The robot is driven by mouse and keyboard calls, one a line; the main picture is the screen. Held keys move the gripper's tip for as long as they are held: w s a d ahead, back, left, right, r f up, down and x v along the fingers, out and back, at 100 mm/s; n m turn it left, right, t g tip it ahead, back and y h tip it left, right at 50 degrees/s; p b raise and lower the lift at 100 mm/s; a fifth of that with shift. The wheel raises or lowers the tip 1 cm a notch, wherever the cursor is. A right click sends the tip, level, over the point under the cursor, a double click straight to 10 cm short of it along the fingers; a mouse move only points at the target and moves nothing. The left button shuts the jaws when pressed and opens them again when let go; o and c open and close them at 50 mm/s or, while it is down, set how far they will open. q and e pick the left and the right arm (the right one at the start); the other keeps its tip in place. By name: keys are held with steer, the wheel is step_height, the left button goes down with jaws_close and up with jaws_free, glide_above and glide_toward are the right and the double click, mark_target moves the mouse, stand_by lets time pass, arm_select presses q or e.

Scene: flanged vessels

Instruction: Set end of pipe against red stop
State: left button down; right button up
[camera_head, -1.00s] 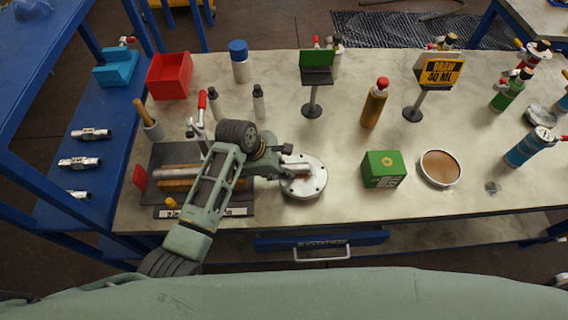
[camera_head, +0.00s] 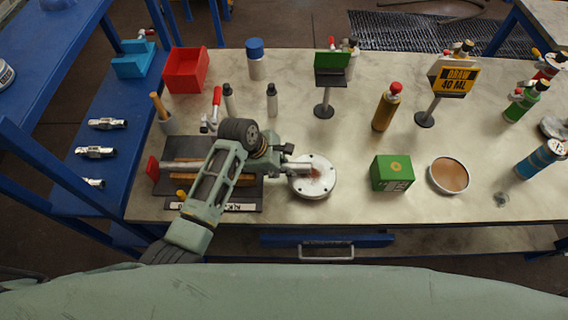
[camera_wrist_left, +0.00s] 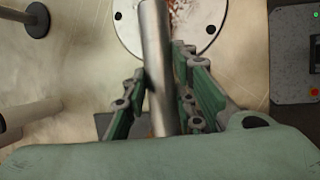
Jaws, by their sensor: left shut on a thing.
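The pipe (camera_wrist_left: 155,50) is a grey metal tube between the green-padded fingers of my left gripper (camera_wrist_left: 158,95), which is shut on it. In the head view my left gripper (camera_head: 292,168) is at the near middle of the bench, and the tube lies over the left part of a round white flange (camera_head: 318,188). The red stop (camera_head: 152,168) is a small upright plate at the left end of a dark fixture (camera_head: 256,190), well left of the gripper. My forearm hides part of the fixture. My right gripper is not in view.
A bar or cradle, silver and brown (camera_head: 183,164), lies along the fixture. A wooden-handled tool (camera_head: 160,106) and a red-handled clamp (camera_head: 216,100) stand behind it. A green box (camera_head: 391,173) and a round dish (camera_head: 449,175) are to the right.

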arm_select(q)
steer(key=shift+w+a+r+p, duration=0.1)
steer(key=shift+a+p, duration=0.2)
steer(key=shift+a, duration=0.65)
steer(key=shift+a+p, duration=0.2)
steer(key=shift+p, duration=0.15)
steer(key=c, duration=1.4)
jaws_free()
steer(key=shift+o, duration=0.2)
steer(key=v, duration=1.2)
